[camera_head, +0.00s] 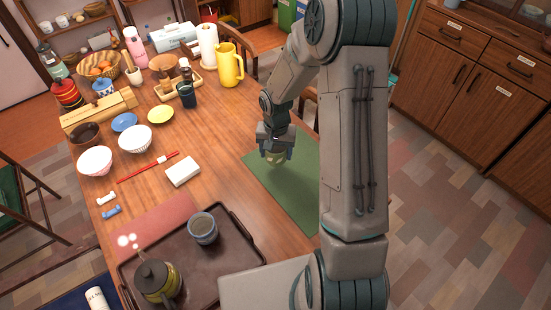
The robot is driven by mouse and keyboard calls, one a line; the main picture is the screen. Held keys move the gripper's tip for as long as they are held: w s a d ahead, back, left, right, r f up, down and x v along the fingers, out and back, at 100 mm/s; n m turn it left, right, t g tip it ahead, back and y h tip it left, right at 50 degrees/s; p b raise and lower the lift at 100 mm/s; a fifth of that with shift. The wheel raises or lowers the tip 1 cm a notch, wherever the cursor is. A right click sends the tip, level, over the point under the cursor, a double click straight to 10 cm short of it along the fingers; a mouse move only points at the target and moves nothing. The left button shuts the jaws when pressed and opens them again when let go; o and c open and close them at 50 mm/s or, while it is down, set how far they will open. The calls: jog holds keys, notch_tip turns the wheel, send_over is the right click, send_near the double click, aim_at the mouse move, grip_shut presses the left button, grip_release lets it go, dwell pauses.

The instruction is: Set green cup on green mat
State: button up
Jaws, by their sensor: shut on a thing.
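The green mat (287,192) lies flat at the right side of the wooden table, partly hidden behind my arm. My gripper (276,152) points down at the mat's far left part and is shut on a small pale green cup (278,157). Only the lower part of the cup shows below the fingers. The cup appears over the mat, but I cannot tell whether it touches it.
A dark tray (250,237) at the front holds a blue-grey cup (203,228) and a teapot (157,281). A white block (183,172) lies left of the mat. A yellow pitcher (229,66) stands farther back. Bowls (134,139) crowd the left side.

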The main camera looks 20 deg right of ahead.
aim_at(276, 159)
jog(key=shift+w+f, duration=0.1)
jog(key=shift+f, duration=2)
jog(key=shift+f, duration=0.1)
jog(key=shift+f, duration=0.15)
jog(key=o, duration=1.1)
jog(key=shift+r, duration=0.2)
